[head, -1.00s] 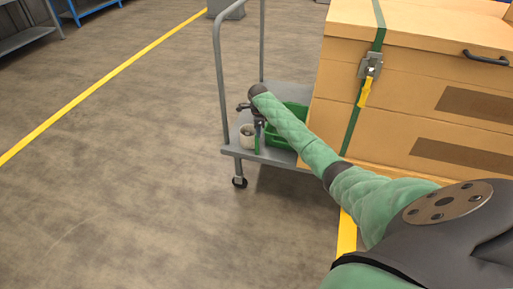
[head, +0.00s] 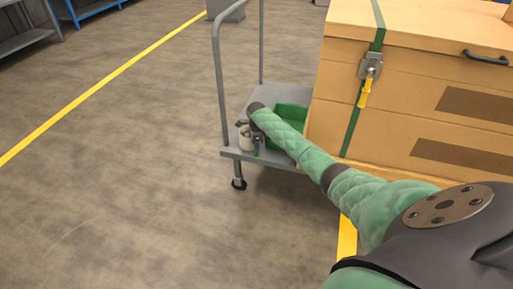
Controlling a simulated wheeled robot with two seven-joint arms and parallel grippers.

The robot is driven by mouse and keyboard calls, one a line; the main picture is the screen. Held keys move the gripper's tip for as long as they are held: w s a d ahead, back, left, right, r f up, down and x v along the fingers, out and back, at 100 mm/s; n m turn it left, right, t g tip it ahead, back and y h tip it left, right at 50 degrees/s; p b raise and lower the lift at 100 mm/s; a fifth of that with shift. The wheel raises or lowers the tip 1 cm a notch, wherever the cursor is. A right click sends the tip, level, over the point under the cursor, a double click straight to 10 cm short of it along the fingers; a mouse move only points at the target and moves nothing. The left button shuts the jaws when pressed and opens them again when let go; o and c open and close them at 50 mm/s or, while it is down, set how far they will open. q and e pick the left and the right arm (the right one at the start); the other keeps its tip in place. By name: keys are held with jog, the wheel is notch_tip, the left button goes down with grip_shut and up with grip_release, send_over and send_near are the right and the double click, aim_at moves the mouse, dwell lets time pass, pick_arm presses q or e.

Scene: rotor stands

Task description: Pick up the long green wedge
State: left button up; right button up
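My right gripper (head: 252,136) is low over the near end of a grey cart, at the end of my green-sleeved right arm. It is small and dark here, and I cannot tell how far apart its fingers are. A narrow green piece (head: 257,150), which looks like the long green wedge, shows just below the gripper. The gripper and arm hide most of it, and I cannot tell whether they touch. My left gripper is not in view.
The grey cart (head: 231,152) has a tall push handle on its left. A green bin (head: 290,117) sits behind my forearm. A large strapped wooden crate (head: 400,100) stands close on the right. Open floor lies left.

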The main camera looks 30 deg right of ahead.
grip_shut()
jog(key=shift+r, duration=0.1)
